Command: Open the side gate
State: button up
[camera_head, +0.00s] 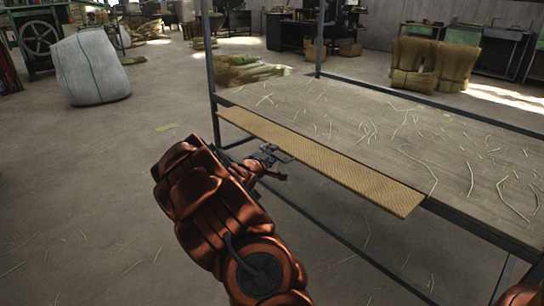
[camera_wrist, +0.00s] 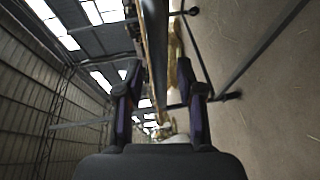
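The side gate (camera_head: 330,164) appears to be the long tan woven-textured panel along the near left edge of the worktable (camera_head: 370,130). In the head view it runs from the table's left corner post toward the lower right; its exact tilt is hard to tell. My gripper (camera_head: 274,157) is at the panel's outer edge, nearer its left end. In the wrist view my gripper (camera_wrist: 160,102) has its two fingers apart. A long dark-and-tan edge (camera_wrist: 154,45) runs through the view between them, with visible gaps; contact cannot be told.
Metal posts (camera_head: 212,70) and lower rails (camera_head: 335,232) frame the table. Loose straw lies on the tabletop. A large white sack (camera_head: 88,68) stands at the left, and straw bundles (camera_head: 430,64) stand behind. The floor left of my arm is mostly clear.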

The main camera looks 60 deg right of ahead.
jog(key=shift+c, duration=0.3)
grip_shut()
dwell(0.3)
